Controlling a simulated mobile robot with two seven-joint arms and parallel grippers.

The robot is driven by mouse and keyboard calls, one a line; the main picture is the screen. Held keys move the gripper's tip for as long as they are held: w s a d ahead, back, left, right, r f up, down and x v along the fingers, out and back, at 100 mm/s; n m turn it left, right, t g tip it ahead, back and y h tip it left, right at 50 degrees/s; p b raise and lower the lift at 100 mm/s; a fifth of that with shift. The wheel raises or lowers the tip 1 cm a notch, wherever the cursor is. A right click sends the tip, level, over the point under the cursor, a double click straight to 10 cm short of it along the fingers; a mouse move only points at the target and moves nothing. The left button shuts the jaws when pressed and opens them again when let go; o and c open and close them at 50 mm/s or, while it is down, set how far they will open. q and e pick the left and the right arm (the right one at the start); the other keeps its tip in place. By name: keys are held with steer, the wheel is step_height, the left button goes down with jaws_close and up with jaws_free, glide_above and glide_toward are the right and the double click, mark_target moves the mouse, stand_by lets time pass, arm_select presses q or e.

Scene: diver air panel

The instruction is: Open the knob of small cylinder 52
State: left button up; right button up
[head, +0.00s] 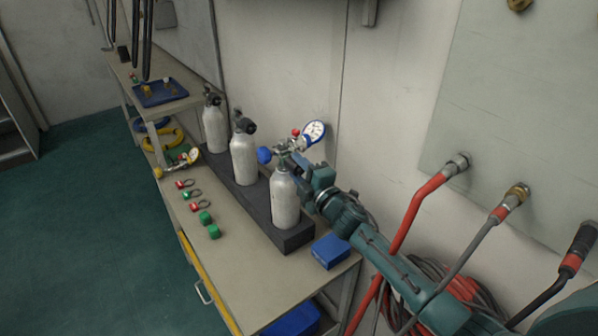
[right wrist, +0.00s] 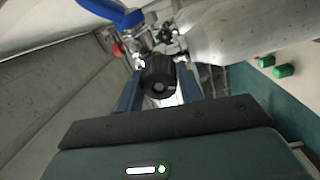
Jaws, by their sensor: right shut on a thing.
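Three small silver cylinders stand upright in a black rack (head: 248,205) on the bench. I cannot read their numbers. The nearest cylinder (head: 285,203) has a regulator with a white-faced gauge (head: 315,131) and a blue knob (head: 264,155) at its valve. My right gripper (head: 302,172) is at this cylinder's valve, coming from the right. In the right wrist view its fingers (right wrist: 159,88) are shut on a black round knob (right wrist: 158,75), with the cylinder's silver body (right wrist: 235,35) behind at upper right. The knob is hidden in the head view. My left gripper is not in view.
The middle cylinder (head: 243,160) and the far cylinder (head: 214,130) have black valve knobs. A blue box (head: 331,250) lies right of the rack. Green caps (head: 213,231) and small rings lie along the bench's front. Red hoses (head: 415,208) hang at the right wall.

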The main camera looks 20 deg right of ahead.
steer(key=shift+n, duration=1.1)
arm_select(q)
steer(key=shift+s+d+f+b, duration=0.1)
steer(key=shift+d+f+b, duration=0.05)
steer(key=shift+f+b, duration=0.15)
arm_select(e)
steer(key=shift+n, duration=0.6)
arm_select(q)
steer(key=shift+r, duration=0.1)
arm_select(e)
steer(key=shift+n, duration=0.3)
steer(key=o, duration=1)
steer(key=shift+s, duration=0.1)
arm_select(q)
steer(key=shift+b, duration=0.45)
arm_select(e)
steer(key=v, duration=1.3)
